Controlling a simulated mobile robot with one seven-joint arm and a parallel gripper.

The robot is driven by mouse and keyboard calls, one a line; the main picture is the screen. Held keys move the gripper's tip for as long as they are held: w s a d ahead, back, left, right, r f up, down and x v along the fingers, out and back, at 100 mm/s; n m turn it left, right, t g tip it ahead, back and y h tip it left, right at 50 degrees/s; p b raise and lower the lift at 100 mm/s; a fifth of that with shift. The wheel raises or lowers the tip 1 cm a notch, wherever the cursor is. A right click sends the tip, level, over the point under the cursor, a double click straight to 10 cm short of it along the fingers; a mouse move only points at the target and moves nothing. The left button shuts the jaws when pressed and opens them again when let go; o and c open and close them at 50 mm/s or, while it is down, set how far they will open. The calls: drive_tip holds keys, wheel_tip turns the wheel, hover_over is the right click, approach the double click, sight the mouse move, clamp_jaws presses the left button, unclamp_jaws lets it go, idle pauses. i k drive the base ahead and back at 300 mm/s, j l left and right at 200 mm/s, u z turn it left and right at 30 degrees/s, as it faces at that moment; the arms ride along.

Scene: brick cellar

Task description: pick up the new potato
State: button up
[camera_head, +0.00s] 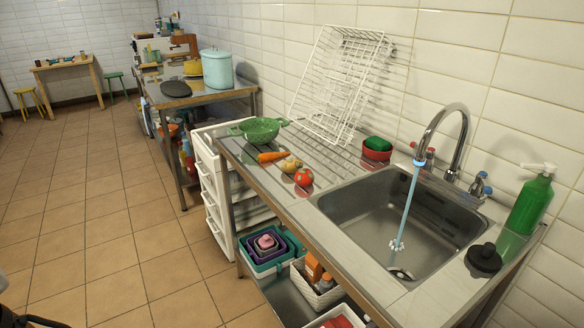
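The new potato (290,164) appears to be the tan, roundish item on the ribbed draining board of the sink counter. It lies between an orange carrot (273,156) and a red tomato (304,177), close to both. Its patchy surface is too small to make out clearly. A dark part at the bottom left corner looks like the end of my gripper (38,321), mostly cut off by the frame. It is far from the potato, and its fingers do not show clearly.
A green colander (258,129) sits behind the carrot. A white wire rack (340,85) leans on the wall, with red and green bowls (377,149) nearby. The sink (400,222) has a running tap. White drawers (212,185) stand beside the counter. The tiled floor at left is clear.

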sight(291, 166)
drive_tip(key=i+j+z, duration=0.1)
drive_tip(key=z, duration=0.3)
drive_tip(key=j+z, duration=0.1)
drive_tip(key=z, duration=0.3)
drive_tip(key=i+j+z, duration=0.15)
drive_tip(key=j, duration=0.15)
drive_tip(key=j+z, duration=0.15)
drive_tip(key=j, duration=0.2)
drive_tip(key=i+j+z, duration=0.15)
drive_tip(key=j, duration=0.2)
drive_tip(key=i+j, duration=0.15)
drive_tip(key=j, duration=0.2)
drive_tip(key=i+j, duration=0.15)
drive_tip(key=j, duration=0.15)
drive_tip(key=i+j, duration=0.1)
drive_tip(key=j, duration=0.25)
drive_tip(key=i+j, duration=0.15)
drive_tip(key=i, duration=0.15)
drive_tip(key=z, duration=0.05)
